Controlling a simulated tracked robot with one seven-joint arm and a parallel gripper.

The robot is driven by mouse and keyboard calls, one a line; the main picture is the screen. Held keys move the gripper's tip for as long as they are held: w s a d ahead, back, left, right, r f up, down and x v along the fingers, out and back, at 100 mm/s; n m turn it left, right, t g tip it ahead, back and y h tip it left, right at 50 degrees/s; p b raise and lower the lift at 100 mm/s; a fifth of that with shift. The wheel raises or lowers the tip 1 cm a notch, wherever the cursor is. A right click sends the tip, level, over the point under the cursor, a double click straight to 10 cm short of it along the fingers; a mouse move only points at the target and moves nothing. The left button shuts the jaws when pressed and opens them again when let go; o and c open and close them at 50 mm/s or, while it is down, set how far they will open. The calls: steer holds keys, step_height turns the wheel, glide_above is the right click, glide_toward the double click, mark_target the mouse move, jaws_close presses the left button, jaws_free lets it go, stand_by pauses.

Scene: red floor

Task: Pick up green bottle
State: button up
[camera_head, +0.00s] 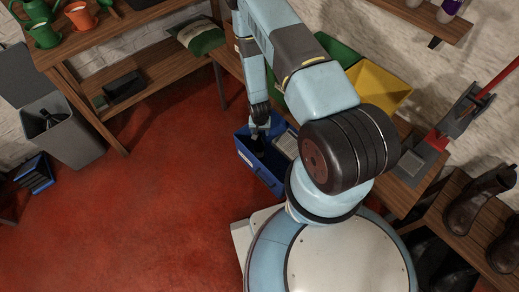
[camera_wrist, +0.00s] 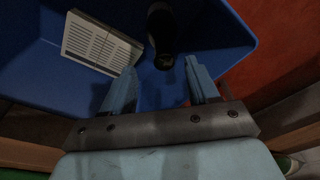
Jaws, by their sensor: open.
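My gripper (camera_head: 260,131) reaches down into the blue bin (camera_head: 268,178) on the floor side of the bench. In the wrist view my gripper (camera_wrist: 162,68) is open, its two pale blue fingers apart. A dark bottle (camera_wrist: 161,28) lies in the blue bin (camera_wrist: 225,75), with its narrow end pointing towards the gap between the fingertips. It looks nearly black in the shade, so I cannot tell whether it is green. Its far end is cut off by the frame. I cannot tell whether the fingers touch it.
A white slatted object (camera_wrist: 100,42) lies in the bin left of the bottle. Green (camera_head: 338,50) and yellow bins (camera_head: 380,92) stand behind my arm. A grey waste bin (camera_head: 62,130) stands at left. The red floor (camera_head: 150,215) is clear in front.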

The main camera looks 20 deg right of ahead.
glide_above(259, 146)
steer(key=w, duration=0.2)
steer(key=shift+d+f, duration=0.25)
steer(key=shift+f, duration=1.25)
steer(key=shift+d+f, duration=0.2)
steer(key=shift+f, duration=1.3)
steer(key=shift+c, duration=0.4)
jaws_close()
